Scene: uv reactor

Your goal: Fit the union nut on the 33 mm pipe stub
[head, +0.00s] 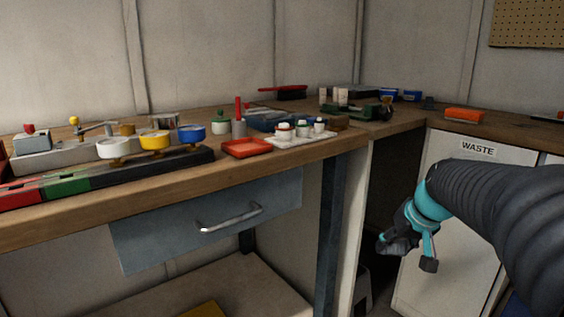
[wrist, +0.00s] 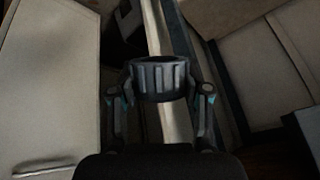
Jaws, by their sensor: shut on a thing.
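My gripper (wrist: 160,96) is shut on a dark grey ribbed ring, the union nut (wrist: 158,80), in the wrist view. The nut sits between the two fingertips with its opening partly showing. In the head view my gripper (head: 407,252) hangs in front of the white waste cabinet, below the bench top and clear of it. The nut is hard to tell from the dark fingers there. I cannot make out the 33 mm pipe stub for certain in either view.
The wooden bench (head: 330,150) carries a grey fixture block (head: 60,155), white, yellow and blue cups, a red tray (head: 247,148), a white tray (head: 290,143) with small jars and an orange box (head: 464,114). A blue drawer (head: 205,225) hangs below. The waste cabinet (head: 455,200) stands right.

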